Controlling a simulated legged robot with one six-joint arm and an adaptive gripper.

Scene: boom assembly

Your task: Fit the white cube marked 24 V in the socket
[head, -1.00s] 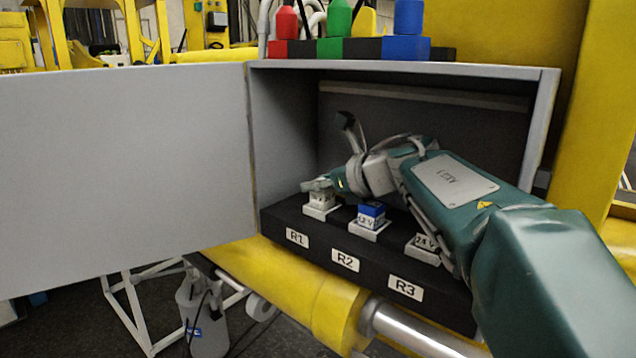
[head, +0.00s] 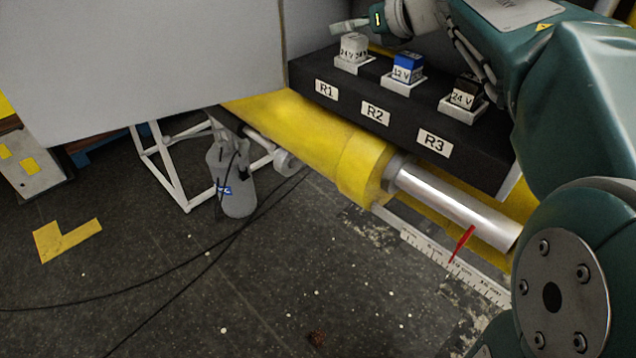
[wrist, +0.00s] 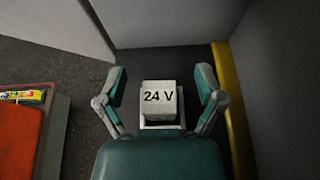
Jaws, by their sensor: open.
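The white cube marked 24 V (head: 354,46) sits upright in the pale socket (head: 343,65) above the R1 label. It also shows in the wrist view (wrist: 158,99), seated on its socket base between my fingers. My gripper (wrist: 161,84) is open, with one finger on each side of the cube and a visible gap to both. In the head view, part of my gripper (head: 352,24) shows just above and behind the cube; its far side is hidden.
A blue cube marked 12 V (head: 406,68) sits at R2 and a black cube marked 24 V (head: 465,92) at R3. The grey cabinet door (head: 140,60) stands open at left. A yellow cylinder (head: 310,140) runs below the black block (head: 395,110).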

